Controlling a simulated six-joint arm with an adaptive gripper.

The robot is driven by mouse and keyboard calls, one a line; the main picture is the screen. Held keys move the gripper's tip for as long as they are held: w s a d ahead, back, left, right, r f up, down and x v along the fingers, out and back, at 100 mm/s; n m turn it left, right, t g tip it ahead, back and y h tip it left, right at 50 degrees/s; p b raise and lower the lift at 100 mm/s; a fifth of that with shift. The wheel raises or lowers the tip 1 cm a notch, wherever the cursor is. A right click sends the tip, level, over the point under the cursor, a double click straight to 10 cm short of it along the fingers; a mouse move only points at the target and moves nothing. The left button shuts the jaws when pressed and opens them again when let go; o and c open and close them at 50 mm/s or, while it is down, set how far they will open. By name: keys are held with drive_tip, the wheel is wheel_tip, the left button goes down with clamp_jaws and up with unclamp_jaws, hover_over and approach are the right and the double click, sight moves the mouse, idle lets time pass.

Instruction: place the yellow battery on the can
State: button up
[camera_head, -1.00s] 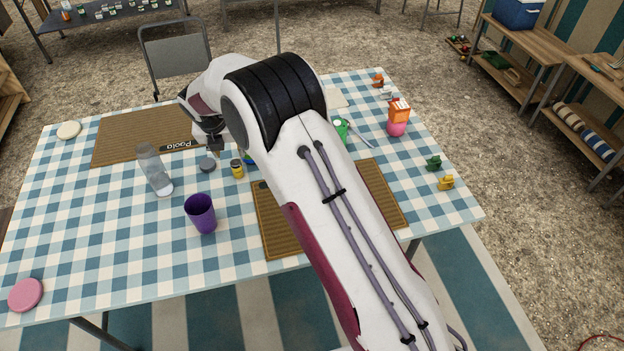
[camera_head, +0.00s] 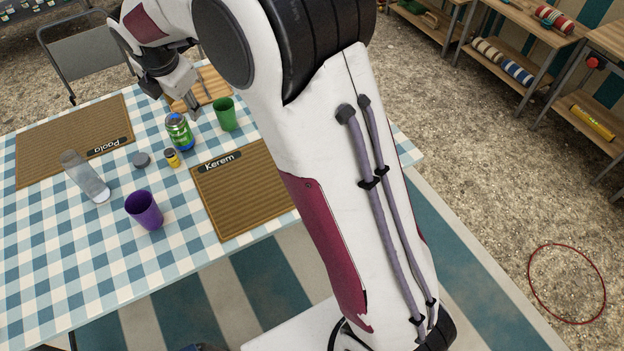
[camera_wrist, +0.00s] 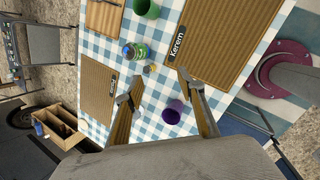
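The yellow battery (camera_head: 172,158) is a small yellow cylinder with a dark top, upright on the checked cloth just in front of the can. It shows small in the wrist view (camera_wrist: 149,69). The can (camera_head: 179,134) is green and blue and stands upright on the cloth; it also shows in the wrist view (camera_wrist: 140,51). Nothing is seen resting on the can. My gripper (camera_head: 192,108) is above the table, near the can and green cup in the picture. In the wrist view its fingers (camera_wrist: 157,84) are wide apart with nothing held between them.
A green cup (camera_head: 226,114) stands right of the can. A purple cup (camera_head: 145,210), grey disc (camera_head: 141,160) and clear bottle (camera_head: 84,178) are to the left and front. Name-marked mats (camera_head: 238,198) lie on both sides. A wooden board (camera_head: 213,86) lies behind.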

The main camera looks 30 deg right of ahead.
drive_tip(key=s+d+r+m, duration=0.4)
drive_tip(key=s+r+m, duration=0.15)
drive_tip(key=s, duration=0.35)
drive_tip(key=s+d+r+m, duration=0.45)
drive_tip(key=s+m, duration=0.25)
drive_tip(key=s, duration=0.2)
drive_tip(key=s+d+f+m, duration=0.1)
drive_tip(key=s+m, duration=0.4)
drive_tip(key=s, duration=0.4)
drive_tip(key=s+d+f+m+t, duration=0.1)
drive_tip(key=s+m, duration=0.5)
drive_tip(key=s, duration=0.3)
drive_tip(key=shift+s+d+y, duration=0.2)
drive_tip(key=shift+d+y, duration=0.15)
drive_tip(key=shift+y, duration=0.05)
drive_tip(key=shift+m, duration=0.25)
drive_tip(key=c, duration=0.3)
drive_tip(key=shift+c, duration=0.2)
drive_tip(key=shift+w, duration=0.15)
